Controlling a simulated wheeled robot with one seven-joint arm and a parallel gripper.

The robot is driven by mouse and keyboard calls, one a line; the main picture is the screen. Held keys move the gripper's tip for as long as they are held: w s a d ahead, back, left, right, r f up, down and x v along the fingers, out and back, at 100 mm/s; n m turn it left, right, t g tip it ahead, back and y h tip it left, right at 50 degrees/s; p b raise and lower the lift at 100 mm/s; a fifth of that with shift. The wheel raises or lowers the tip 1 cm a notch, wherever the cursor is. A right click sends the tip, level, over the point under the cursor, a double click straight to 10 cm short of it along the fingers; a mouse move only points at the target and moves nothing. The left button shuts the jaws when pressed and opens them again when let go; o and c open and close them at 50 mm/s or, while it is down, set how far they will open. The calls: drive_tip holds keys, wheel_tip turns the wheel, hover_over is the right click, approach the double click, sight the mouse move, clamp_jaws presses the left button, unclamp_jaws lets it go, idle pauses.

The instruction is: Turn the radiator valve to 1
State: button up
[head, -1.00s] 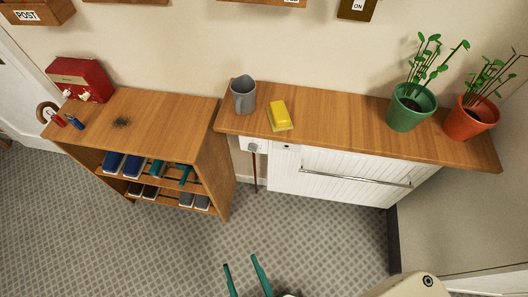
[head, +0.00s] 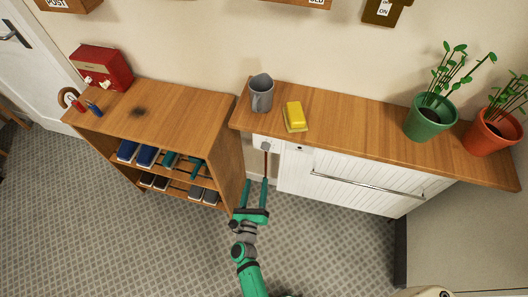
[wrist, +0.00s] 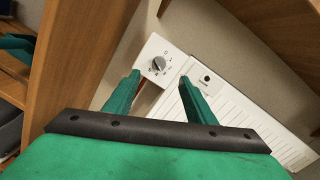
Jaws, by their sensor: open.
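The radiator valve (wrist: 158,65) is a round grey knob on a white square plate, left of the radiator, in the wrist view. Marks surround the knob, but they are too small to read. In the head view the valve (head: 266,146) sits just under the shelf's edge, above a copper-brown pipe. The white ribbed radiator (head: 345,180) is to its right. My gripper (head: 255,183) is open and empty, below and in front of the valve, its fingers pointing towards it. In the wrist view the gripper (wrist: 158,78) has a finger on each side, short of the knob.
A shoe rack (head: 228,150) stands close on the left. A towel rail (head: 365,186) crosses the radiator. The floor in front is clear.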

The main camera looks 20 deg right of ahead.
sight(265, 147)
drive_tip(key=w+d+f+m+g+h, duration=0.1)
drive_tip(key=w+d+m, duration=0.5)
drive_tip(key=w, duration=0.9)
drive_tip(key=shift+d+f, duration=0.25)
drive_tip(key=shift+d, duration=0.95)
drive_tip(key=shift+s, duration=0.1)
drive_tip(key=c, duration=1)
drive_tip(key=shift+c, duration=0.2)
